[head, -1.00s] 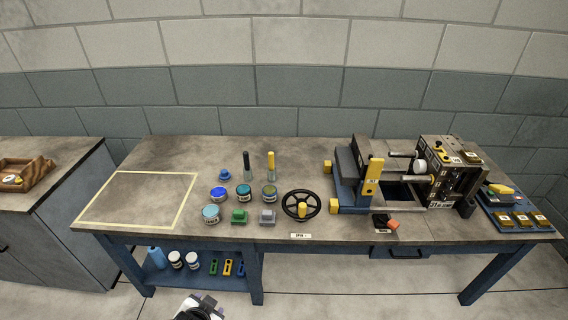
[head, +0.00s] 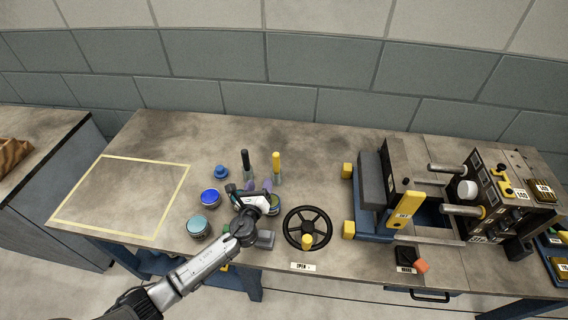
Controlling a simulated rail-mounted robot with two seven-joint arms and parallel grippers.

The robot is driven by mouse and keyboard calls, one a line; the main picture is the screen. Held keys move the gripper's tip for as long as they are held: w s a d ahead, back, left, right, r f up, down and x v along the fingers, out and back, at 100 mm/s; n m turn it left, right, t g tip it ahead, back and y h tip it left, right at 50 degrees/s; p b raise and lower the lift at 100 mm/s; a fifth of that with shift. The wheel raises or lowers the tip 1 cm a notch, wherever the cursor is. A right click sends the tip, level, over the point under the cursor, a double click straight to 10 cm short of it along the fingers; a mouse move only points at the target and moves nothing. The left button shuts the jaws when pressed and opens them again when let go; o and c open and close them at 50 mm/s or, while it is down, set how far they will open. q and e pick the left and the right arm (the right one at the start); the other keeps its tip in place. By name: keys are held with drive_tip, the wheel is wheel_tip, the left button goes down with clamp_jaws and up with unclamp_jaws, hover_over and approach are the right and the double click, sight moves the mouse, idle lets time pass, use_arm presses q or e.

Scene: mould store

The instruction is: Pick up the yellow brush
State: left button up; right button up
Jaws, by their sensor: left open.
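The yellow brush (head: 276,162) stands upright on the workbench (head: 330,160), yellow handle up, in the head view. A similar dark-handled brush (head: 246,161) stands just left of it. My left gripper (head: 256,187) is open and empty, reaching from the front over the group of jars. Its fingers point toward the two brushes, in front of them and apart from the yellow handle. The gripper hides part of the jars and the lower parts near the brushes. My right gripper is not in view.
A blue-lidded jar (head: 210,198), a teal jar (head: 198,226) and a small blue object (head: 221,172) stand left of the gripper. A black handwheel (head: 307,229) is at right, with a machine (head: 408,205) beyond. A yellow-outlined area (head: 125,196) at left is empty.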

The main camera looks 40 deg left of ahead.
sight(274, 164)
use_arm(q)
drive_tip(key=d+m, duration=0.1)
drive_tip(key=m, duration=0.1)
drive_tip(key=d+m+h, duration=0.1)
drive_tip(key=shift+s+m+t, duration=0.2)
drive_tip(key=shift+m+t, duration=0.2)
drive_tip(key=shift+d+m+h, duration=0.1)
drive_tip(key=shift+m+h, duration=0.3)
drive_tip(key=shift+m, duration=0.2)
drive_tip(key=shift+w, duration=0.2)
drive_tip(key=shift+w+a+m, duration=0.25)
drive_tip(key=shift+w+m, duration=0.1)
drive_tip(key=shift+m, duration=0.05)
drive_tip(key=b+x, duration=0.2)
drive_tip(key=x, duration=0.5)
drive_tip(key=shift+w+a, duration=0.1)
drive_tip(key=shift+w, duration=0.25)
drive_tip(key=shift+b+x, duration=1.35)
drive_tip(key=shift+x, duration=1.35)
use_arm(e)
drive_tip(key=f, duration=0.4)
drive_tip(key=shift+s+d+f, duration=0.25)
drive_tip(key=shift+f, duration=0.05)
use_arm(q)
drive_tip(key=shift+c, duration=0.3)
drive_tip(key=c, duration=1)
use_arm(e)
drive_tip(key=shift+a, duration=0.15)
